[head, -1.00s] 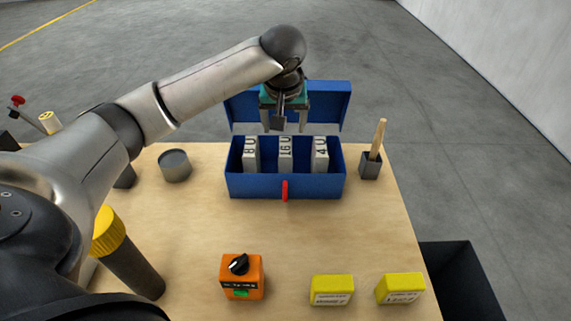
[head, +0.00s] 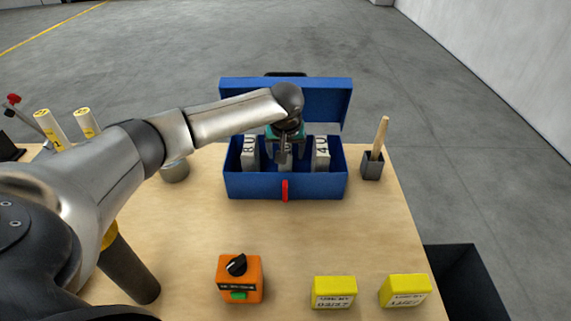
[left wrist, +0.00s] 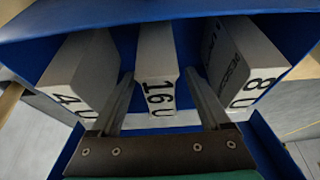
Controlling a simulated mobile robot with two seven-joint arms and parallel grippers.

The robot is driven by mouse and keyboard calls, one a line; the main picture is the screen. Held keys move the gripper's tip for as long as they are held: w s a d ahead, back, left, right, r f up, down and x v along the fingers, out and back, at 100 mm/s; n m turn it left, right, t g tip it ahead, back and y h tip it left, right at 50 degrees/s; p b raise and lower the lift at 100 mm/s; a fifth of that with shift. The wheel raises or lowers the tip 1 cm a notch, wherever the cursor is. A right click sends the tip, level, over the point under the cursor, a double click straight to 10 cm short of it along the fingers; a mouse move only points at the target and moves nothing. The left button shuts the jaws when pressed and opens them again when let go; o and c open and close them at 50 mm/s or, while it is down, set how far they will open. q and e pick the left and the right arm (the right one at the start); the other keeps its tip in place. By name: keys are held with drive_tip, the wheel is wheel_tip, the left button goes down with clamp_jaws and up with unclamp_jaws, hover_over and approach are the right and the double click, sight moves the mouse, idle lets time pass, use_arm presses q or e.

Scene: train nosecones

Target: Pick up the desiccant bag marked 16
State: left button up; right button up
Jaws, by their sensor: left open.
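The desiccant bag marked 16 (left wrist: 158,75) is a white block standing upright in the middle of the blue box (head: 325,187), between the bag marked 8 (head: 250,153) and the bag marked 4 (head: 321,154). In the left wrist view the bag marked 4 (left wrist: 80,72) is on the left and the bag marked 8 (left wrist: 245,62) on the right. My left gripper (head: 285,158) is lowered into the box, open. In the left wrist view its fingers (left wrist: 162,100) straddle the bag marked 16, with gaps showing. In the head view the gripper mostly hides that bag. My right gripper is not in view.
The box's blue lid (head: 325,93) stands open behind. An orange switch box (head: 240,279) and yellow blocks (head: 334,292) (head: 405,291) stand in front. Mid-table is clear.

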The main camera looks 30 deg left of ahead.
use_arm(q)
drive_tip(key=shift+f, duration=0.1)
clamp_jaws()
idle(0.7)
